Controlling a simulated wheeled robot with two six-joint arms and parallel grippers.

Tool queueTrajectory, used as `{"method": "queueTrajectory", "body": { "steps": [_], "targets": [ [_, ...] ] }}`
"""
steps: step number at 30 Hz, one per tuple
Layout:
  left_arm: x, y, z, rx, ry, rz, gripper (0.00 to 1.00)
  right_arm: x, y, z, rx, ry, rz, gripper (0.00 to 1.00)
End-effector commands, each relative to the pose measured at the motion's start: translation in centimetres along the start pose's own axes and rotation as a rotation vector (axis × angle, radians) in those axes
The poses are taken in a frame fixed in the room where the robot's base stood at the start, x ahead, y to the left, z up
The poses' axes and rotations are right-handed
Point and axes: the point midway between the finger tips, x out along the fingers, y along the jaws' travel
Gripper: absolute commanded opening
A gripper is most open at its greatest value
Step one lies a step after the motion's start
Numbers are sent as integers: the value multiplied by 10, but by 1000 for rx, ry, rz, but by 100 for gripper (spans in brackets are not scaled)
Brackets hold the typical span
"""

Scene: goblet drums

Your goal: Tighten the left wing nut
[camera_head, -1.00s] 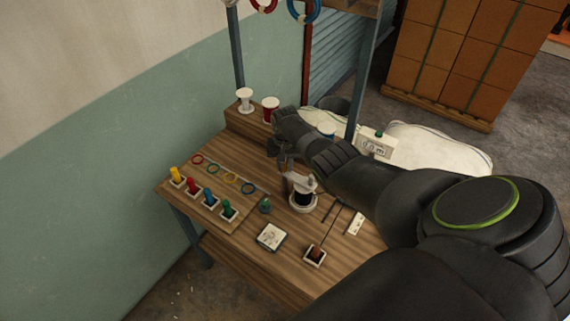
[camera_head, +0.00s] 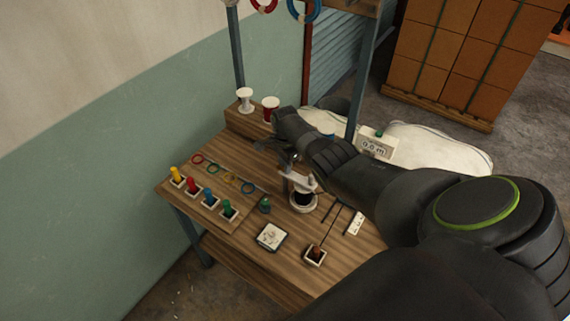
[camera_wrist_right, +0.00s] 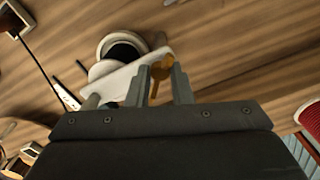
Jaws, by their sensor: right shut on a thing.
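A white clamp-like fixture (camera_head: 298,181) with a dark-cored spool (camera_head: 304,200) stands on the wooden bench; it also shows in the right wrist view (camera_wrist_right: 118,80). In that view a brass-coloured wing nut (camera_wrist_right: 157,70) sits at the fixture's end, between the fingers of my right gripper (camera_wrist_right: 160,84). The right gripper is shut on it. In the head view my right gripper (camera_head: 286,160) reaches the fixture's top from behind, and the wing nut is too small and covered to make out. My left gripper is not in view.
Pegs in small square holders (camera_head: 228,210) and coloured rings (camera_head: 229,179) lie at the bench's left. A white square pad (camera_head: 271,236) and a holder with a brown peg (camera_head: 315,256) are in front. White (camera_head: 245,99) and red (camera_head: 270,108) spools stand behind.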

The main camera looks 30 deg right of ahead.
Motion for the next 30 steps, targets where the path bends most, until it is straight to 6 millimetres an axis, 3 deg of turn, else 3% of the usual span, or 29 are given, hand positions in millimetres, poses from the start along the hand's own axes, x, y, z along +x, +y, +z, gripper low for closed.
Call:
{"method": "queueTrajectory", "body": {
  "steps": [15, 30],
  "targets": [
    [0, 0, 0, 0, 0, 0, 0, -3, -3, -1, 449, 2, -8, 0],
    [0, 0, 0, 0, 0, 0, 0, -3, -3, -1, 638, 1, -8, 0]
  ]
}}
